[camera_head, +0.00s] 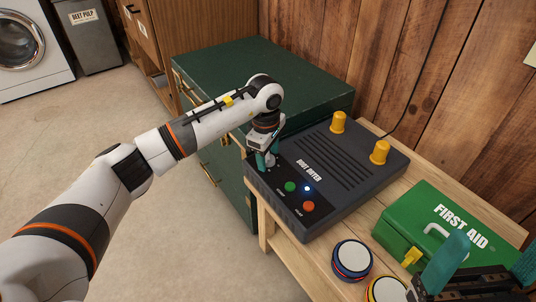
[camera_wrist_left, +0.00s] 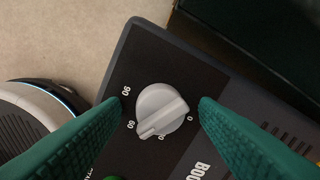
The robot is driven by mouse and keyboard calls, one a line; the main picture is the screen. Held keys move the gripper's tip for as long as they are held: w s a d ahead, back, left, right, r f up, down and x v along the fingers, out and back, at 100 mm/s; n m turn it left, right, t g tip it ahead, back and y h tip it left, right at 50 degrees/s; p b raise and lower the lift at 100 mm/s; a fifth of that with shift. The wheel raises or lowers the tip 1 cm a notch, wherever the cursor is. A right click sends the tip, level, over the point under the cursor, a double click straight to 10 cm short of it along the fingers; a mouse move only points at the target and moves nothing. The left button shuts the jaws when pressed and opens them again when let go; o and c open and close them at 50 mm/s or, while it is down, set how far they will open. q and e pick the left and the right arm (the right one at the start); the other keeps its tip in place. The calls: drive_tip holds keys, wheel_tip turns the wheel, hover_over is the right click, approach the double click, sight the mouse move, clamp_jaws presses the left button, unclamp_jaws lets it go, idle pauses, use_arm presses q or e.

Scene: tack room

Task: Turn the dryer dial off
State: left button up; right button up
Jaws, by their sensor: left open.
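The boot dryer (camera_head: 345,185) is a dark grey box with two orange posts, standing on a wooden bench. Its light grey dial (camera_wrist_left: 162,108) sits on the black panel in the left wrist view, with its raised ridge running to the lower left, between the partly readable 60 mark and the mark beside it. The 0 mark (camera_wrist_left: 190,118) is on the right. My left gripper (camera_head: 264,158) is open, with one finger on each side of the dial and gaps visible. In the head view it largely hides the dial. My right gripper (camera_head: 484,262) is open and empty at the lower right.
A green button (camera_head: 290,187), a red button (camera_head: 308,206) and a lit blue-white lamp (camera_head: 307,188) are close to the dial. A green first aid box (camera_head: 400,225) and round tins (camera_head: 352,258) share the bench (camera_head: 290,250). A green chest (camera_head: 240,65) stands behind.

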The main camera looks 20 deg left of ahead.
use_arm(q)
drive_tip(key=c, duration=0.9)
drive_tip(key=shift+c, duration=0.2)
